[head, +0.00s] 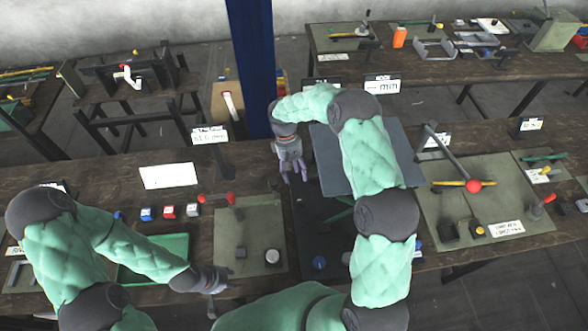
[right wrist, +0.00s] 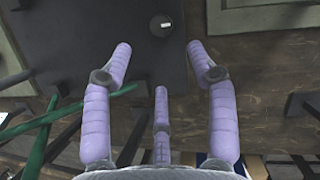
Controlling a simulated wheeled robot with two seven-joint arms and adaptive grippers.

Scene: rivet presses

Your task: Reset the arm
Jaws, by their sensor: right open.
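My right gripper (head: 292,172) is in the middle of the head view, above the bench at the left edge of a dark grey panel (head: 325,160). In the right wrist view its purple fingers (right wrist: 161,85) are spread apart with nothing between them. My left gripper (head: 214,292) is low in the head view, near the front edge of the bench, beside a green tray (head: 180,246); its fingers are small and dark, so their opening is unclear. A long lever with a red ball (head: 473,186) stands on a grey-green plate at the right.
Small blue, red and white blocks (head: 168,211) lie in a row at the left. A red-handled lever (head: 229,198) and a white round piece (head: 272,256) are on a nearby plate. A blue post (head: 252,60) rises behind the bench. Green bars (right wrist: 40,130) show in the right wrist view.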

